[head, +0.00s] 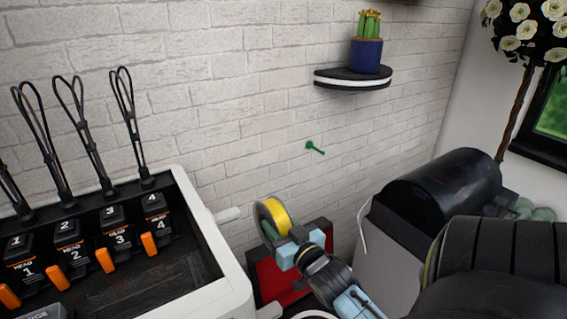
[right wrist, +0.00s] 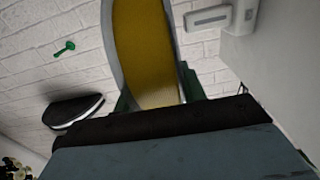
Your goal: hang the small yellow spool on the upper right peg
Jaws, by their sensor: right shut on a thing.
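The small yellow spool (head: 278,216) has a grey rim and is held upright in my right gripper (head: 285,237). The gripper is shut on its lower part. In the right wrist view the spool (right wrist: 145,55) stands up from between the dark green fingers, and its lower edge is hidden. One green peg (head: 315,147) sticks out of the white brick wall, above and to the right of the spool and apart from it. The peg also shows at the upper left of the right wrist view (right wrist: 65,48). My left gripper is not in view.
A wall shelf (head: 352,79) with a potted cactus (head: 367,45) is above and right of the peg. A red-and-black box (head: 272,282) is below the spool. The wall around the peg is bare.

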